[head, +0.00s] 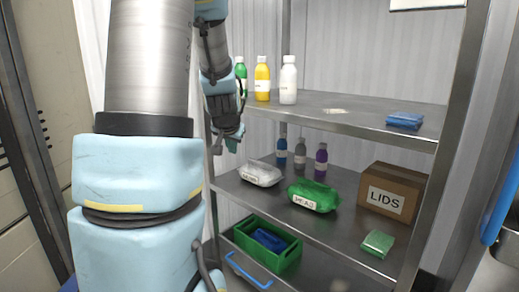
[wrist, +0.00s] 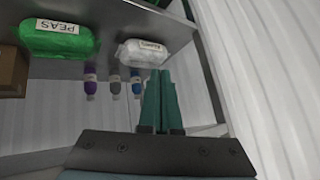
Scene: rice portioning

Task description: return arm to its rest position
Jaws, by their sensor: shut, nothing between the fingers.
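My gripper (head: 232,144) shows in the head view at the left end of the shelving unit, hanging down beside the middle shelf level. In the wrist view its two green fingers (wrist: 160,100) are together, with nothing between them. My arm fills the left of the head view and hides part of the rack's left side. In the upside-down wrist view, the white bag (wrist: 143,52) lies just beyond the fingertips; I cannot tell the exact gap.
The metal rack's top shelf (head: 350,118) holds bottles and a blue packet (head: 404,120). The middle shelf holds a white bag (head: 260,174), a green peas bag (head: 313,196), small bottles and a LIDS box (head: 388,200). A green crate (head: 262,252) sits below.

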